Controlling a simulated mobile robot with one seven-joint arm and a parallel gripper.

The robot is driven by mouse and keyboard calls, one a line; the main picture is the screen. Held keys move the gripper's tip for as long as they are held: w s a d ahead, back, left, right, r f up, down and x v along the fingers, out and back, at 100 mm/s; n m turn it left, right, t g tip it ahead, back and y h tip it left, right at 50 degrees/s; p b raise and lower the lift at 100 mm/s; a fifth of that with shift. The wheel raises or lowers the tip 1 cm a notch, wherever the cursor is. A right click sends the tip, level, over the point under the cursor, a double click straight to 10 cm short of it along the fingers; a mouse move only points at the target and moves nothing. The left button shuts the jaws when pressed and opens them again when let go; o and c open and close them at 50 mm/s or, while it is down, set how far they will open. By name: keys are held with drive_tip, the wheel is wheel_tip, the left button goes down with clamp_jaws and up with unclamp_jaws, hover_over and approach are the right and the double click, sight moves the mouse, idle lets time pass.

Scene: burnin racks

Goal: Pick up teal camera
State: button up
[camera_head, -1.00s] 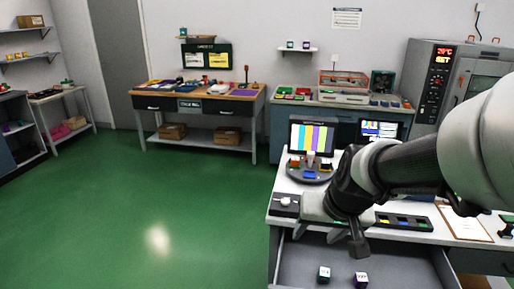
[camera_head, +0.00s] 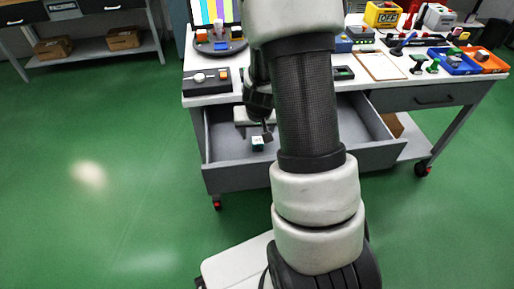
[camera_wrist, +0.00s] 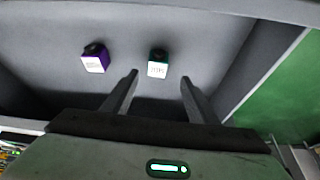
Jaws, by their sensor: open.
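The teal camera (camera_wrist: 158,64) is a small block with a white label face and a dark top. It lies on the grey floor of the open drawer (camera_head: 228,179). In the head view the teal camera (camera_head: 258,143) shows just below my gripper (camera_head: 256,130). In the wrist view my gripper (camera_wrist: 158,82) is open, and the teal camera is ahead of the gap between its two fingers, apart from them. A purple camera (camera_wrist: 94,58) with a white label lies to the left of it in the wrist view. My arm hides the purple camera in the head view.
The drawer walls surround the cameras; green floor (camera_wrist: 285,85) shows beyond one wall. The bench top above holds a monitor (camera_head: 215,12), a dark box with a knob (camera_head: 206,80), a clipboard (camera_head: 381,66), and blue (camera_head: 452,62) and orange (camera_head: 486,60) trays.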

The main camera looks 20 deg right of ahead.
sight(258, 141)
drive_tip(key=x, duration=0.2)
drive_tip(key=shift+w+f, duration=0.15)
drive_tip(key=shift+f, duration=0.15)
drive_tip(key=b+x, duration=0.1)
drive_tip(key=x, duration=0.1)
drive_tip(key=b+x, duration=0.1)
drive_tip(key=x, duration=0.2)
drive_tip(key=shift+s+d+f, duration=0.15)
drive_tip(key=shift+s+d, duration=0.05)
drive_tip(key=c, duration=1.2)
